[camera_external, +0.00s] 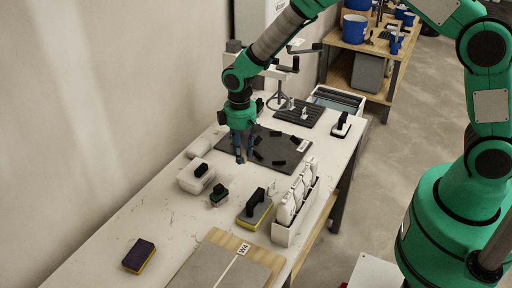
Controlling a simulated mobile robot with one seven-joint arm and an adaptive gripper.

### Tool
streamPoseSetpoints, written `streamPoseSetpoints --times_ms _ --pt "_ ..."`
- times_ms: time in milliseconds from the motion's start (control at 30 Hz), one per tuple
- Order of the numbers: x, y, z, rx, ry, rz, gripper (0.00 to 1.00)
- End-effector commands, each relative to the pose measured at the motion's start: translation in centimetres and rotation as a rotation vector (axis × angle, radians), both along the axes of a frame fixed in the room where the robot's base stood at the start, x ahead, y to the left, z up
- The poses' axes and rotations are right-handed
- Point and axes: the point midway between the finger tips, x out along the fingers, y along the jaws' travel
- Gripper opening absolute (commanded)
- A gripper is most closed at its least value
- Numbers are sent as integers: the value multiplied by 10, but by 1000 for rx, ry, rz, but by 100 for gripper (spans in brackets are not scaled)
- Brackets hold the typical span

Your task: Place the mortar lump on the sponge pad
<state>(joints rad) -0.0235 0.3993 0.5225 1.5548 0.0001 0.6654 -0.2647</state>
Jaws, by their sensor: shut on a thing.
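My gripper (240,152) points down at the left edge of a dark board (236,140) and is shut on a small dark lump. The fingers mostly hide the lump, so I cannot make out its shape or whether it touches the surface. Several similar black lumps (278,164) lie on the board to the right. A sponge pad (139,255), dark on top with a yellow lower layer, lies on the table at the front left, well apart from my gripper.
A black-handled float with a yellow layer (256,211) stands beside a white rack of bottles (294,203). A white box (195,177) and small black tool (219,196) stand near my gripper. A grey slab (218,268) lies in front. The table is clear around the sponge pad.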

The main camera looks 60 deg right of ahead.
Motion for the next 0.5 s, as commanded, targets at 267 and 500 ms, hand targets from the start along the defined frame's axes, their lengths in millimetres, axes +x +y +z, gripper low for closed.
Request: streamPoseSetpoints --times_ms 267,500 --pt "6 67 3 1 1 167 4" --pt "3 149 2 1 2 374 4"
